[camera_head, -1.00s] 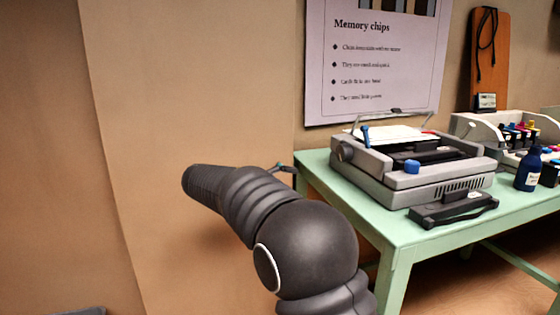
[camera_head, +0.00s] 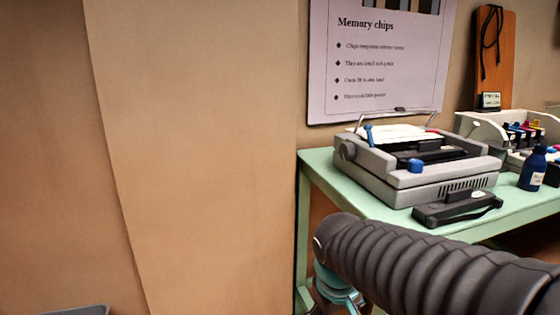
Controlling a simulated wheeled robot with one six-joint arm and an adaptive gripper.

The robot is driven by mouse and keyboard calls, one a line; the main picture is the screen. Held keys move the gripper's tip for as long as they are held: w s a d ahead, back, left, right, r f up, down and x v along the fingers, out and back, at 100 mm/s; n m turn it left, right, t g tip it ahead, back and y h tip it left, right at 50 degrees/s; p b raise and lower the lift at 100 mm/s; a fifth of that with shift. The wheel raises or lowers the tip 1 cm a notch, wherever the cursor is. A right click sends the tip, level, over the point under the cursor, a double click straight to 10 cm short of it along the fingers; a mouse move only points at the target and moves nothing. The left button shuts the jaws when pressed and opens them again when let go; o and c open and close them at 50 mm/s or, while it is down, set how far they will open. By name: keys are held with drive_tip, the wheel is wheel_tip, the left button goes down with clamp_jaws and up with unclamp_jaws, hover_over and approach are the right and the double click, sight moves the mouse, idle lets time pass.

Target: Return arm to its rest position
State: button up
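My arm (camera_head: 430,270), dark grey with a ribbed sleeve, reaches in from the lower right corner. Its rounded end lies in front of the green table's near left part. Below that end, a pale teal and dark piece (camera_head: 338,288) shows, cut by the bottom edge; it looks like part of my arm, but I cannot tell which. My gripper's fingers are not visible, so its opening and anything in it are hidden.
A pale green table (camera_head: 325,178) stands at the right against the wall. It bears a grey printer (camera_head: 420,165), a black cartridge-like device (camera_head: 456,207), a blue bottle (camera_head: 533,168) and an ink unit (camera_head: 490,128). A poster (camera_head: 378,60) hangs above.

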drive_tip(key=s+d+r+m+t, duration=0.1)
drive_tip(key=s+d+m, duration=0.1)
drive_tip(key=s, duration=0.3)
drive_tip(key=s+d+r+m+t+y, duration=0.1)
drive_tip(key=s+d, duration=0.2)
drive_tip(key=s, duration=0.1)
drive_tip(key=shift+s+d+r+m+t, duration=0.3)
drive_tip(key=shift+s+r+m+t, duration=0.05)
drive_tip(key=shift+r+m+t, duration=0.05)
idle(1.4)
